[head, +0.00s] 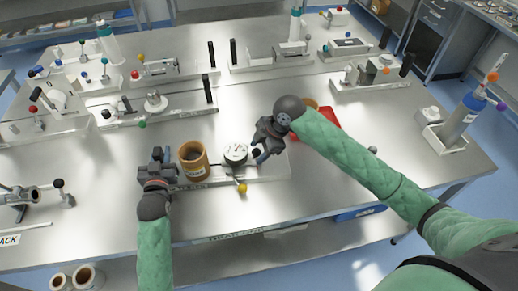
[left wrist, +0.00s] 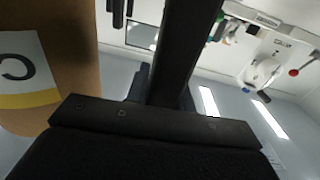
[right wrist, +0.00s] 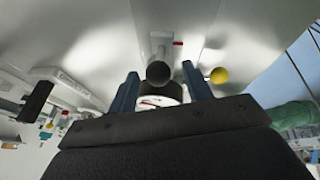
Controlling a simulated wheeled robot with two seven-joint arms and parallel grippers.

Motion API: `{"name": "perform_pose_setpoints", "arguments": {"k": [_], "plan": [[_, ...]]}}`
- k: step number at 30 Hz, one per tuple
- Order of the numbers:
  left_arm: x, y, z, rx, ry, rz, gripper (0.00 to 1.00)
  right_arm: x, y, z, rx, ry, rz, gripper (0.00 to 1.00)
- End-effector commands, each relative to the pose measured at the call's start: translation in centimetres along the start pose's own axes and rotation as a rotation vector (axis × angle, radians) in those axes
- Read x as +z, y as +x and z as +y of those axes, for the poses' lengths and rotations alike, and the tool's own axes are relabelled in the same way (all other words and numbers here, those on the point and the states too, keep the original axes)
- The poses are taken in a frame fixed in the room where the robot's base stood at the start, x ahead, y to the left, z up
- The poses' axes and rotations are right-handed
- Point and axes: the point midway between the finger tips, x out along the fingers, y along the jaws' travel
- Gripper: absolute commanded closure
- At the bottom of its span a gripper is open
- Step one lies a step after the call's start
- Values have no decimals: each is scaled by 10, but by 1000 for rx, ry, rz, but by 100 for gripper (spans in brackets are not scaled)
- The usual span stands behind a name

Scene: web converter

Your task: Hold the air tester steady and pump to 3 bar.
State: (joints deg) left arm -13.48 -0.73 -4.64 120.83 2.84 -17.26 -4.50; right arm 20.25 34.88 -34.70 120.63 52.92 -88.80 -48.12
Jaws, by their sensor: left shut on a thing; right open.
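The air tester stands on a long pale base plate (head: 270,166) near the front of the table. It has a round white gauge (head: 236,152), a yellow ball (head: 241,189) on a thin rod, and a black ball knob (right wrist: 158,72). My left gripper (head: 157,165) is shut on the dark upright handle (left wrist: 182,50) at the plate's left end, mostly hidden in the head view. My right gripper (head: 262,146) is open, with the black knob between its fingers in the right wrist view, apparently untouched. The gauge reading is too small to tell.
A brown labelled roll (head: 193,160) stands between my left gripper and the gauge. A red tray (head: 326,122) lies behind my right forearm. Other fixtures with black handles and coloured balls fill the table's back and left. The front edge is mostly clear.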

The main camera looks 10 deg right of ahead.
Motion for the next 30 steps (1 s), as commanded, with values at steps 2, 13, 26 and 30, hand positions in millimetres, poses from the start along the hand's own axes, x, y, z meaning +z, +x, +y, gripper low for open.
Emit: {"name": "perform_pose_setpoints", "arguments": {"k": [2, 13, 26, 30], "plan": [[13, -1, 1, 1, 0, -21, 100, 1, 2, 0, 0, 0, 0, 54], [12, -1, 0, 1, 0, -21, 100, 1, 2, -1, -2, 0, 0, 100], [12, -1, 0, 0, 0, -20, 100, 43, -16, -11, -4, -1, -4, 100], [12, -1, 0, 0, 1, -20, 100, 54, -22, -13, -4, 0, -3, 100]]}}
